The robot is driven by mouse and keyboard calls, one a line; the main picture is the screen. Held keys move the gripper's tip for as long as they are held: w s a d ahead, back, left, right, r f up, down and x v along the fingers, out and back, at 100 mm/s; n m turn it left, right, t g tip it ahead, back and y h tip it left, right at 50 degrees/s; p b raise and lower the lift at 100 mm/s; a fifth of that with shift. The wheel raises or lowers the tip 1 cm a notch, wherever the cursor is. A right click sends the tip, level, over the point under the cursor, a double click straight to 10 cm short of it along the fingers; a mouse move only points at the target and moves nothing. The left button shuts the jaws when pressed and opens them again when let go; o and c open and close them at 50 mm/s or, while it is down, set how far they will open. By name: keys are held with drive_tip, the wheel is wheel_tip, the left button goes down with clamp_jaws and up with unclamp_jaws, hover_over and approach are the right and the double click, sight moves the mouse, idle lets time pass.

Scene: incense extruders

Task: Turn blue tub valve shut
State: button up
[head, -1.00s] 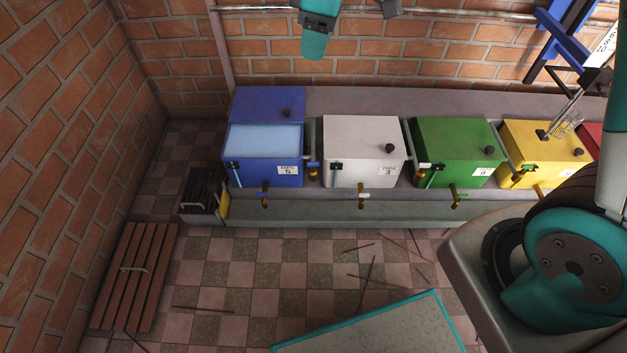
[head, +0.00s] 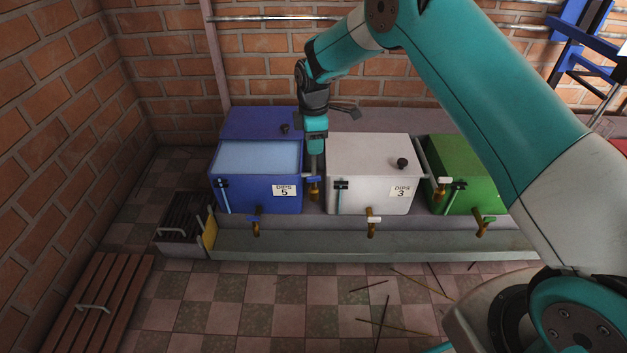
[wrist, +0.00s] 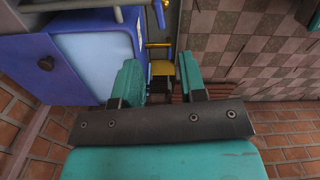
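The blue tub (head: 285,205), labelled 5, stands at the left end of the row, its opening showing pale blue liquid. A brass valve with a blue handle (head: 313,187) sits on the pipe at its right, beside the white tub. A second brass tap with a blue handle (head: 256,222) is low on the tub's front. My gripper (head: 315,160) points down just above the pipe valve, apparently without touching it. In the wrist view its two teal fingers (wrist: 160,82) are apart with nothing held. The handle's exact angle is too small to tell.
The white tub (head: 367,165) is close on the right of my gripper, with a green tub (head: 462,170) beyond. A grey trough (head: 330,243) runs below the taps.

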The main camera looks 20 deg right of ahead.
sight(313, 176)
wheel_tip(313, 176, down, 12)
drive_tip(key=b, duration=0.4)
drive_tip(key=shift+r, duration=0.2)
